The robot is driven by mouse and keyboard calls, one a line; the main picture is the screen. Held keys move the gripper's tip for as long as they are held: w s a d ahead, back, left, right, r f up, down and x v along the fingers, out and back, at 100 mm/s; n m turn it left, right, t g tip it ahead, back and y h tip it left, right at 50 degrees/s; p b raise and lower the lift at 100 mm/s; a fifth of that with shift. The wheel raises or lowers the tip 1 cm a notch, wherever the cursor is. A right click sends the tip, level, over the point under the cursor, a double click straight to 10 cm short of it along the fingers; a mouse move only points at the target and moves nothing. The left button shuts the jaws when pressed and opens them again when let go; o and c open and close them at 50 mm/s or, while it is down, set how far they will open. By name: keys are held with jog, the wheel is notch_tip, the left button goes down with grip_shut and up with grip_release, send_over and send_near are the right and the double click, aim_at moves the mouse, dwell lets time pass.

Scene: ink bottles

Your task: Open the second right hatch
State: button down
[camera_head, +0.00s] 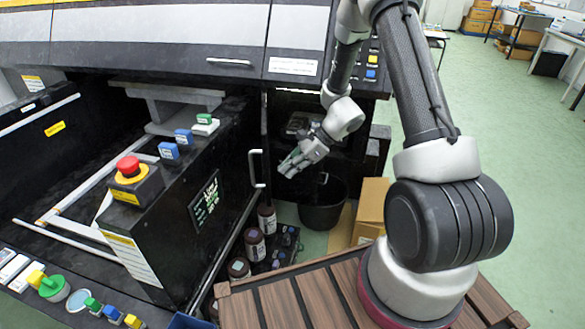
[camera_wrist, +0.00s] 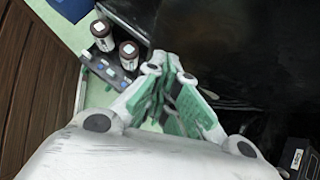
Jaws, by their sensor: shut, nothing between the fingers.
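The black machine's lower front has a white upright handle (camera_head: 256,168) on a dark panel edge. A smaller handle (camera_head: 323,178) shows farther right, on a dark part behind my gripper. I cannot tell for sure which one belongs to the second right hatch. My gripper (camera_head: 292,165) is in the air between the two handles, shut and empty, with green pads. In the wrist view its fingers (camera_wrist: 170,72) are together, with a dark panel (camera_wrist: 225,40) beyond them. It looks apart from both handles.
Brown ink bottles (camera_head: 254,245) stand low beside a strip with blue buttons (camera_head: 287,240). A black bin (camera_head: 322,205) and cardboard box (camera_head: 371,208) stand right of them. A brown slatted surface (camera_head: 285,300) lies in front. A red emergency button (camera_head: 128,166) sits left.

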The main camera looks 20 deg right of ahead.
jog(key=shift+a, duration=0.1)
jog(key=w+a, duration=0.1)
jog(key=a, duration=0.8)
jog(key=shift+w, duration=0.2)
jog(key=shift+a, duration=0.1)
